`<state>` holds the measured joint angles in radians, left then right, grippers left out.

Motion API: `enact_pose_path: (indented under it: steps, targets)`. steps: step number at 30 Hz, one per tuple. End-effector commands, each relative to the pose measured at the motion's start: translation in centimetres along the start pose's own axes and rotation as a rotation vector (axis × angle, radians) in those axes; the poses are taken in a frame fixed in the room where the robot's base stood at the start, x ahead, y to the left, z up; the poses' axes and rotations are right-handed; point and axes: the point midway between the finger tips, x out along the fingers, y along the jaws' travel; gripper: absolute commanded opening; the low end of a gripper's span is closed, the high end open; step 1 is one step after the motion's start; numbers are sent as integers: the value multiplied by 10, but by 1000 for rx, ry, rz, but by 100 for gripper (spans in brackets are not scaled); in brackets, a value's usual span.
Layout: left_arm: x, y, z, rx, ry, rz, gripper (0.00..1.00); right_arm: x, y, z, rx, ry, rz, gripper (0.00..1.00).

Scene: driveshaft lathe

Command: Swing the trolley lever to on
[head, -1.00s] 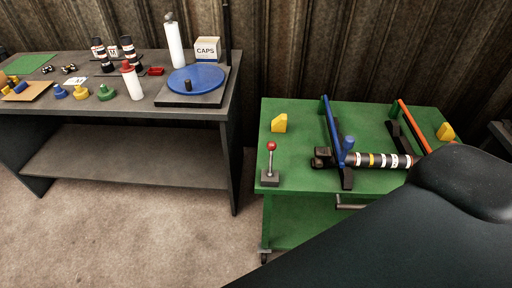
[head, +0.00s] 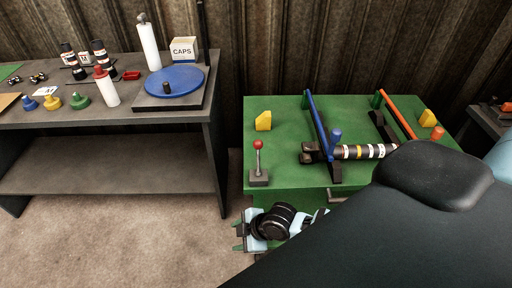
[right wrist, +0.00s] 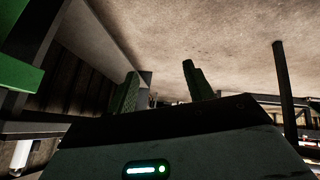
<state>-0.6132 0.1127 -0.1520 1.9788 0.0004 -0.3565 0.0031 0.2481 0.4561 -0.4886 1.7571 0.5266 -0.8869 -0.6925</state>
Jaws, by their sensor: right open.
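The trolley lever (head: 258,158) has a red ball knob on a thin rod and stands nearly upright from a small grey base. The base sits at the front left corner of the green trolley (head: 285,160). My right gripper (head: 239,236) is in front of and below that corner, apart from the lever. Its green fingers point left in the head view. In the right wrist view the fingers (right wrist: 161,86) are spread with nothing between them. The lever is not clear in that view. My left gripper is out of view.
A banded driveshaft (head: 362,152) lies across blue and orange-barred stands on the trolley. A grey workbench (head: 110,122) with a blue turntable (head: 170,81) is to the left. Open floor lies between bench and trolley.

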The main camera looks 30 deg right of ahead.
Motion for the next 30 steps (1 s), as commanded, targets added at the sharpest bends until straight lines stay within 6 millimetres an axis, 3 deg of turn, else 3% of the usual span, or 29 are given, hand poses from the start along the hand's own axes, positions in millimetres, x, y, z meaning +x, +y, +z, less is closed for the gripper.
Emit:
enact_pose_path:
  steps: [1, 8, 12, 18, 24, 30]
  targets:
    - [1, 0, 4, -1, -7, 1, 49, 0, 22, -2, -77, -21, -13, 52]
    - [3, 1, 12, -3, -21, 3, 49, -22, 105, -7, -388, -130, -106, 52]
    - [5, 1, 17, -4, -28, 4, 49, -50, 157, -7, -550, -201, -163, 52]
    - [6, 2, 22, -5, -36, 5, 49, -102, 220, -4, -720, -285, -243, 52]
    - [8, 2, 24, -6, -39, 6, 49, -146, 256, -3, -812, -326, -302, 52]
    - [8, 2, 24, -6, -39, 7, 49, -164, 268, -2, -844, -336, -328, 52]
